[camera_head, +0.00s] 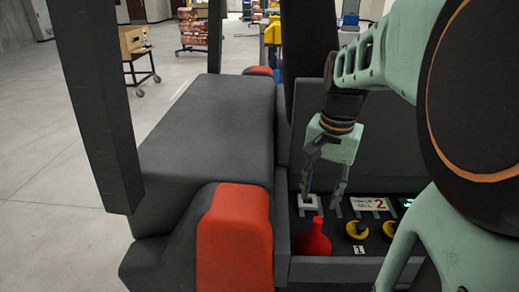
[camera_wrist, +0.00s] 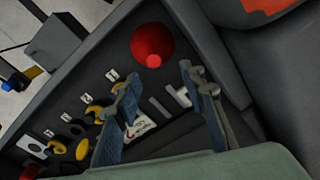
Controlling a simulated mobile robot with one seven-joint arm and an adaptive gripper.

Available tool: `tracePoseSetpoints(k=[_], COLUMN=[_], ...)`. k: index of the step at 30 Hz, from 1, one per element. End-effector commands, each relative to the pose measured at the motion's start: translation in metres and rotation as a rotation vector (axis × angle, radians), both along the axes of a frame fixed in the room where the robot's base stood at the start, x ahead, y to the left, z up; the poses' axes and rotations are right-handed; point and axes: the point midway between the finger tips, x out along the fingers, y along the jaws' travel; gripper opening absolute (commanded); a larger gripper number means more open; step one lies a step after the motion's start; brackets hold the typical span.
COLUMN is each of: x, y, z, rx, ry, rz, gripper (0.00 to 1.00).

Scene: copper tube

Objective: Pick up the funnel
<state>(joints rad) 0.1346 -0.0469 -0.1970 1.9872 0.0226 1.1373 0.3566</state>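The red funnel (camera_head: 314,240) stands in the dark tray at its front left corner, narrow end up. In the wrist view the funnel (camera_wrist: 153,42) appears as a red disc with its spout toward the camera, beyond the fingertips. My gripper (camera_head: 323,196) is open and empty, pointing down over the tray, just behind the funnel in the head view. In the wrist view its two fingers (camera_wrist: 160,78) are spread apart with nothing between them. No finger visibly touches the funnel.
A white bracket (camera_head: 310,203) lies behind the funnel. A raised red-orange block (camera_head: 235,235) and the tray's wall border the left side.

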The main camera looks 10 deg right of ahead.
Motion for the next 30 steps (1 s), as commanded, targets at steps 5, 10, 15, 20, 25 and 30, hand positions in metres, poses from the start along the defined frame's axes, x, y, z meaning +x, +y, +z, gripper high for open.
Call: tracePoseSetpoints(k=[5,10,15,20,25,30], x=[-0.008,-0.010,-0.009,-0.009,-0.008,-0.007], y=[0.012,0.014,0.013,0.013,0.010,0.009], z=[0.005,-0.013,-0.040,-0.051,-0.072,-0.096], rx=[-0.007,-0.007,-0.007,-0.007,-0.006,-0.006], ry=[0.060,0.076,0.074,0.071,0.075,0.073], rz=[0.001,0.000,0.000,0.001,0.000,0.000], gripper=[0.38,0.38,0.38,0.38,0.38,0.38])
